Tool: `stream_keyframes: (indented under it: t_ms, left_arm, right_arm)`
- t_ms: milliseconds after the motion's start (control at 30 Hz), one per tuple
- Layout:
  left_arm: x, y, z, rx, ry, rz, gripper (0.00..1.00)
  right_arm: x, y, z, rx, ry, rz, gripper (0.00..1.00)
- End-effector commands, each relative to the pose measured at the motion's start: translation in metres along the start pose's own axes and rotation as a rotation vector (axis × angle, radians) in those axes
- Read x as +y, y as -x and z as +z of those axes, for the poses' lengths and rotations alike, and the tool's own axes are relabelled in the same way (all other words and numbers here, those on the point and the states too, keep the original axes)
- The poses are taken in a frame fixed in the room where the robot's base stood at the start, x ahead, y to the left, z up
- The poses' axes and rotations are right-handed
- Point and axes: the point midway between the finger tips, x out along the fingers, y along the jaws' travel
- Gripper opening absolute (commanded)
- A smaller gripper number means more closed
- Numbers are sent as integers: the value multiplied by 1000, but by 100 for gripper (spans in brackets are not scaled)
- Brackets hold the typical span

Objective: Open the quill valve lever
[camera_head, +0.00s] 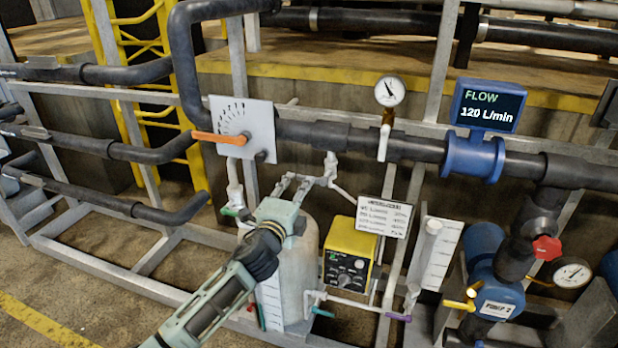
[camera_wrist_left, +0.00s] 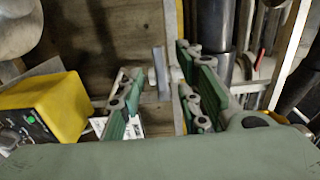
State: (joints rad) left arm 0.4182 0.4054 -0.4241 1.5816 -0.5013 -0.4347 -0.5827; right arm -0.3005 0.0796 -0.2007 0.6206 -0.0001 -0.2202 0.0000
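No lever in view is marked as the quill valve lever, so I cannot tell which one it is. A small valve with a pale, downward-hanging handle (camera_head: 384,142) sits on the dark main pipe under a round gauge. A long orange lever (camera_head: 218,137) lies nearly level across a grey dial plate (camera_head: 243,128). Small green (camera_head: 230,212), teal (camera_head: 322,312) and purple (camera_head: 398,317) levers sit lower on thin white pipework. My left gripper (camera_head: 296,180) is in front of the white tank, pointing at the pipework. In the left wrist view its fingers (camera_wrist_left: 160,68) are apart, apparently empty.
A yellow controller box (camera_head: 350,255), also in the left wrist view (camera_wrist_left: 45,108), stands right of the white tank (camera_head: 298,270). A label card (camera_head: 384,216) hangs beside it. A blue flow display (camera_head: 488,106) and a blue pump (camera_head: 490,285) are at right. Thin pipes crowd the gripper.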

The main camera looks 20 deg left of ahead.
Motion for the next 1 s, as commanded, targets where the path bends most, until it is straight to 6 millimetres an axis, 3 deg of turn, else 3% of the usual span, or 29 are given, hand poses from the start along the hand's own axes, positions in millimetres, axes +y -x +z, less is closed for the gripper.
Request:
stream_keyframes:
  t_ms: [200,400,833,1000]
  left_arm:
    - [-1,-33,-1,0,4,0,32]
    - [0,-53,0,0,3,0,32]
    - [0,-60,0,1,4,1,32]
    - [0,-60,0,1,4,1,18]
  right_arm:
    - [5,2,1,-1,2,5,63]
    - [4,2,1,-1,1,5,63]
    - [-1,1,0,0,-2,-1,63]
    - [-4,1,-1,1,-3,-5,63]
